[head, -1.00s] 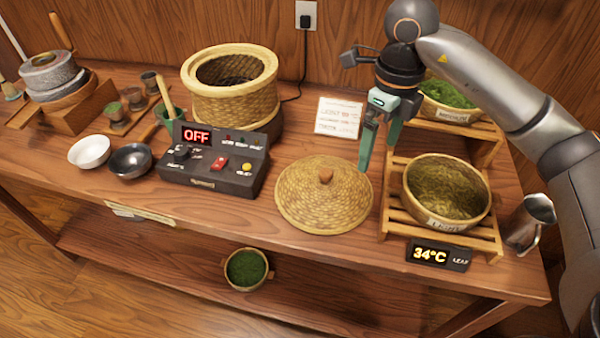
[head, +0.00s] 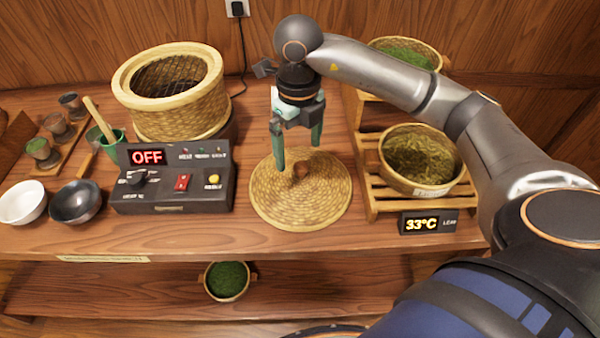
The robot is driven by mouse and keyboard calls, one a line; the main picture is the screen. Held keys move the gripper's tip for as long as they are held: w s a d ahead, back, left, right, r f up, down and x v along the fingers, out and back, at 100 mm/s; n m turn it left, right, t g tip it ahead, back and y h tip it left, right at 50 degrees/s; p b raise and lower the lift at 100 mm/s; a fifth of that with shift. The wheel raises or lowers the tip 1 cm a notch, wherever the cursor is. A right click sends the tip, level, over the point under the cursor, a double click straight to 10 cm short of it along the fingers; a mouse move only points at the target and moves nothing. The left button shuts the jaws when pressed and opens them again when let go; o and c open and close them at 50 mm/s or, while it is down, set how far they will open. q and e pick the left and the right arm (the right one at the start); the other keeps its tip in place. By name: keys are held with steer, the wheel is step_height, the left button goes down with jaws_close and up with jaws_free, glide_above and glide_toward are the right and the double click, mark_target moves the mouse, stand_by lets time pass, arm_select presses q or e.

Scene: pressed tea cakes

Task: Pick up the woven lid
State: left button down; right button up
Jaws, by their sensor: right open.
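The woven lid (head: 322,203) is a round, straw-coloured disc with a small brown knob (head: 300,171) in its middle. It lies flat on the wooden table to the right of the control box. My right gripper (head: 297,160) hangs over the lid with its two green fingers apart, pointing down. One finger is left of the knob and the other is to its right and farther back. I cannot tell whether the fingertips touch the lid. My left gripper is not in view.
The woven steamer basket (head: 180,112) stands behind the control box (head: 150,196), which reads OFF. A wooden rack (head: 373,190) with a basket of leaves (head: 418,160) and a 33°C display (head: 428,222) are to the right. Bowls (head: 76,202) stand at left.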

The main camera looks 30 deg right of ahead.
mark_target(302, 166)
steer(key=shift+d+f+p, duration=0.15)
steer(key=shift+f+p, duration=0.05)
steer(key=shift+f, duration=1.4)
steer(key=shift+d+f+p, duration=0.1)
steer(key=shift+f+p, duration=0.05)
steer(key=shift+f, duration=1.4)
steer(key=shift+c, duration=0.2)
steer(key=shift+s, duration=0.1)
steer(key=c, duration=1.5)
steer(key=shift+f, duration=0.1)
jaws_close()
steer(key=shift+s, duration=0.1)
